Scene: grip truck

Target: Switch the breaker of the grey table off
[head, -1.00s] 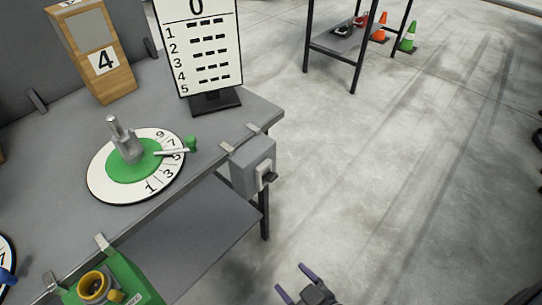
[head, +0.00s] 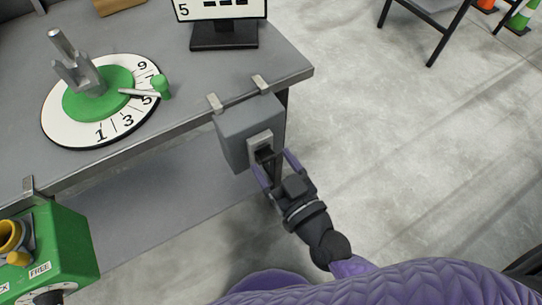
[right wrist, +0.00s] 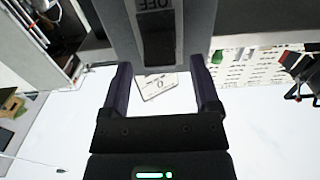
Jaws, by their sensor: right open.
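The grey breaker box (head: 244,128) hangs by two clips on the front edge of the grey table (head: 285,66), near its right corner. Its dark switch (head: 264,153) sits in a light frame on the box's face. My right gripper (head: 272,160) is open at the switch, one finger on each side of it. In the right wrist view the open fingers (right wrist: 164,85) flank the lower end of the dark switch (right wrist: 158,38), with the word OFF above it. I cannot tell whether the fingers touch it. My left gripper is not in view.
A white numbered dial (head: 62,122) with a green centre and a grey prong piece stands on the table. A green box (head: 62,250) with a yellow ring hangs at the lower left. A sign stand (head: 224,36) stands behind.

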